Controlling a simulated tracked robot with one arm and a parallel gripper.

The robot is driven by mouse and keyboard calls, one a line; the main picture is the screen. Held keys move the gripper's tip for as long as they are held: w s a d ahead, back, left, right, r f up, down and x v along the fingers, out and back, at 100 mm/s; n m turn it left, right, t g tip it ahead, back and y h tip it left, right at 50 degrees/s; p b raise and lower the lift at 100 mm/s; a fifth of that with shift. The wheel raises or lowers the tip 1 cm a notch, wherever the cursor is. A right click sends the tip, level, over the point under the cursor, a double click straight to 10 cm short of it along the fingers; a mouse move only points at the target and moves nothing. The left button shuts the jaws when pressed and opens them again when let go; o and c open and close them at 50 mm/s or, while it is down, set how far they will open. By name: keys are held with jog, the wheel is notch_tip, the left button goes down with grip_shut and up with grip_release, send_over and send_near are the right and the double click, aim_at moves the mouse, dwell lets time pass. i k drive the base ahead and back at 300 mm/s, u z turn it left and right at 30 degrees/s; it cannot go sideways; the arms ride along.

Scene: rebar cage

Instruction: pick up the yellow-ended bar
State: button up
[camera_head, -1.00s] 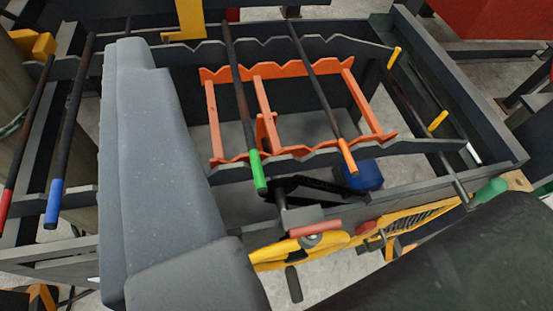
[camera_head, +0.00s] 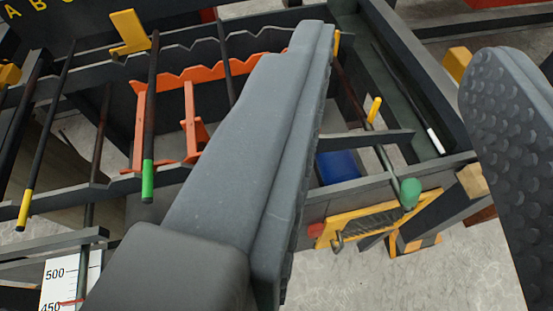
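A dark bar with a yellow lower end (camera_head: 25,210) lies across the notched rack at the left in the head view. Its upper part runs up and to the right. My gripper (camera_head: 396,58) is open, with one large grey finger across the middle and the other, with a dimpled pad, at the right edge. Shorter yellow pieces (camera_head: 374,110) also show between the fingers. I cannot tell whether they are bar ends.
A green-ended bar (camera_head: 148,180) lies in the rack between the yellow-ended bar and my left finger. Orange notched frames (camera_head: 189,122), a blue block (camera_head: 337,166) and a white-tipped bar (camera_head: 436,140) are nearby. A scale plate (camera_head: 62,284) stands at lower left. Open floor shows at lower right.

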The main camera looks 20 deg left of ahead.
aim_at(23, 215)
jog(key=z, duration=1.45)
jog(key=k, duration=1.65)
jog(key=u, duration=1.4)
jog(key=i, duration=1)
jog(key=z, duration=0.1)
